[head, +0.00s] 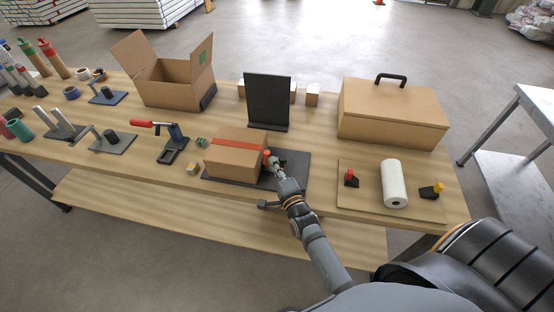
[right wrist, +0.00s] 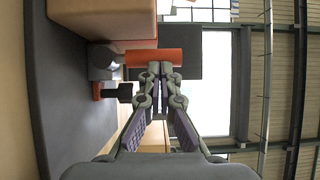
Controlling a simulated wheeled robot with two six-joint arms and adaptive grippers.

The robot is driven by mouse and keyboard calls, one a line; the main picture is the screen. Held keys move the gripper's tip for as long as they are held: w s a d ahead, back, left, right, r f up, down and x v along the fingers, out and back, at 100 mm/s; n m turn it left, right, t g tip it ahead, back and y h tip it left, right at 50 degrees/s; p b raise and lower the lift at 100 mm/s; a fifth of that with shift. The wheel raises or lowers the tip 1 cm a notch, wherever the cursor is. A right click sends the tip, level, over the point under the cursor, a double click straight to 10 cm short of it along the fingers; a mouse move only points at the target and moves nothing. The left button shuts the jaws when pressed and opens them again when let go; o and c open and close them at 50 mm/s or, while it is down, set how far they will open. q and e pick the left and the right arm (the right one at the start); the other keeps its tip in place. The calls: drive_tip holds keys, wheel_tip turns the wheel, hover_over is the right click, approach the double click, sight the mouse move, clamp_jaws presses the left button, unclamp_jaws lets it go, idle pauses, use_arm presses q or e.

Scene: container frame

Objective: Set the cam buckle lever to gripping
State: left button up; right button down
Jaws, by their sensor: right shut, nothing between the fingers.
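A cardboard box (head: 234,153) lies on a dark base plate (head: 297,175), with an orange strap (head: 240,140) across its top. The cam buckle (right wrist: 103,60) is beside the box in the right wrist view, small and partly covered by my gripper in the head view. In the head view my right gripper (head: 275,166) is at the box's right side. My left gripper is not in view.
A black upright panel (head: 268,101) stands behind the box. A red-handled clamp (head: 172,147) is to the left. A board (head: 355,204) with a white roll (head: 394,184) is to the right. A lidded case (head: 393,112) and an open carton (head: 172,86) stand farther back.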

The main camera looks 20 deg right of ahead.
drive_tip(key=shift+w+a+r+p, duration=0.25)
drive_tip(key=shift+w+a+p, duration=0.1)
drive_tip(key=shift+a+p, duration=0.1)
drive_tip(key=shift+w+a+r+p, duration=0.2)
drive_tip(key=shift+w+a+p, duration=0.1)
drive_tip(key=shift+a+p, duration=0.15)
drive_tip(key=shift+w+a, duration=0.15)
drive_tip(key=shift+f, duration=0.1)
